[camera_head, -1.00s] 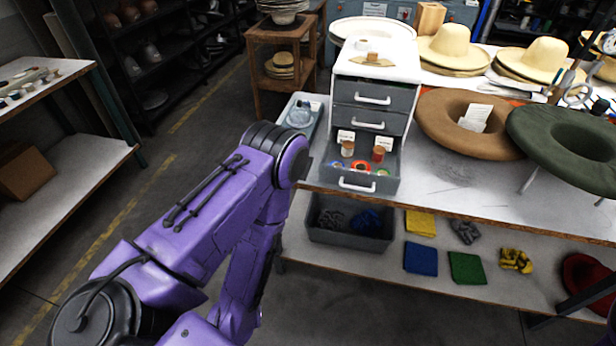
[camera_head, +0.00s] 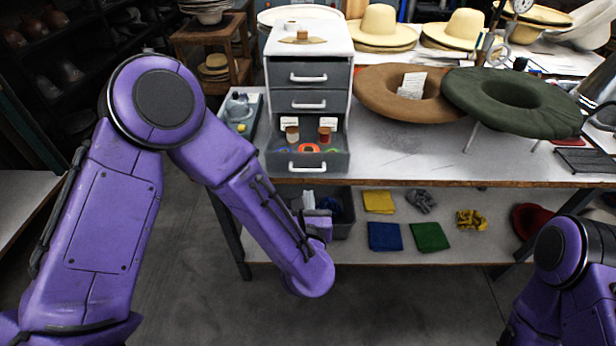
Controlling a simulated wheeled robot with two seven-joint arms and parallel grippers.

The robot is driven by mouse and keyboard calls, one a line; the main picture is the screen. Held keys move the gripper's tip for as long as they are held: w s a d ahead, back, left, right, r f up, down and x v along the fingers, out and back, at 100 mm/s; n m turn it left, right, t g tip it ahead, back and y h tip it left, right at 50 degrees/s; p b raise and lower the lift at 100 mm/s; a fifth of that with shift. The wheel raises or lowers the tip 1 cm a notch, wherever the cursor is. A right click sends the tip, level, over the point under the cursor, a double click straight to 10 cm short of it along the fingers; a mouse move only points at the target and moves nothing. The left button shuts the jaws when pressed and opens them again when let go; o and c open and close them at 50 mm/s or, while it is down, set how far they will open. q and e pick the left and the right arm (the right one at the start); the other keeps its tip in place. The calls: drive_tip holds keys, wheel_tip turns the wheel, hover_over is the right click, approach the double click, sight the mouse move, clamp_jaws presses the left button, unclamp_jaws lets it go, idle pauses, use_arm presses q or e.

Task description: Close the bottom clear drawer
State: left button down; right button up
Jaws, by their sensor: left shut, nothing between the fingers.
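The grey drawer cabinet (camera_head: 308,54) with a white top stands on the workbench. Its bottom drawer (camera_head: 306,163) is pulled out, with a white handle on the front. Thread spools, small coloured rings and paper tags show inside it. The two drawers above, the middle drawer (camera_head: 307,101) and the top drawer (camera_head: 307,75), look shut. My left gripper (camera_head: 309,199) is below the bottom drawer's front, apart from it in the picture and partly hidden by my wrist. It is shut and empty. My right arm shows at the lower right; its gripper is out of view.
A grey bin (camera_head: 342,217) stands on the lower shelf behind my left gripper. Folded cloths, such as the blue cloth (camera_head: 385,236), lie to its right. A brown ring-shaped hat form (camera_head: 385,90) sits right of the cabinet, and a tray (camera_head: 240,112) left of it.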

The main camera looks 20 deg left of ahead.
sight(308, 171)
use_arm(q)
drive_tip(key=p+x, duration=0.2)
drive_tip(key=x, duration=0.6)
drive_tip(key=shift+w, duration=0.1)
drive_tip(key=shift+w+a+f, duration=0.2)
drive_tip(key=shift+w+f, duration=0.05)
drive_tip(key=shift+w, duration=0.3)
